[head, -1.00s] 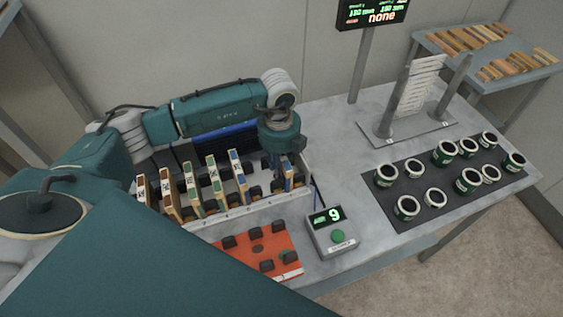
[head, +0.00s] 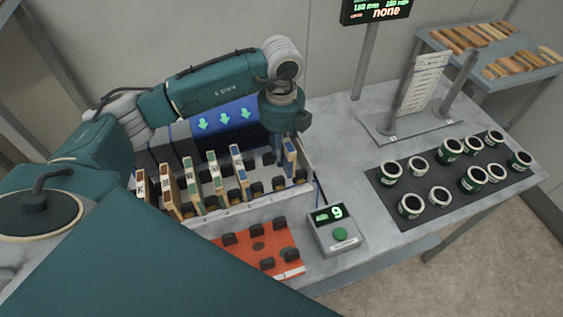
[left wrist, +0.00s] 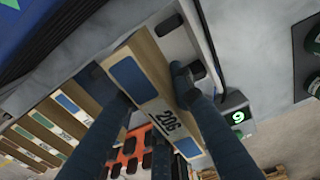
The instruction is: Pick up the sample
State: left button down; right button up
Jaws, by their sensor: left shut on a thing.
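The sample (head: 290,160) is a narrow wooden board with blue patches, at the right end of the rack. In the left wrist view the sample (left wrist: 148,75) shows a white label reading 206. My left gripper (head: 283,145) comes down from above and is shut on it. My right gripper is not in view.
Several other boards (head: 190,188) stand in the white rack (head: 250,208) to the left. An orange tray (head: 255,250), a keypad box reading 9 (head: 335,232) and a mat of jars (head: 400,220) are nearby.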

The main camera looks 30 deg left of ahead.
pick_arm(q)
notch_tip(320, 180, up, 13)
jog(key=shift+f+b, duration=0.1)
jog(key=shift+b, duration=1)
jog(key=shift+r, duration=0.95)
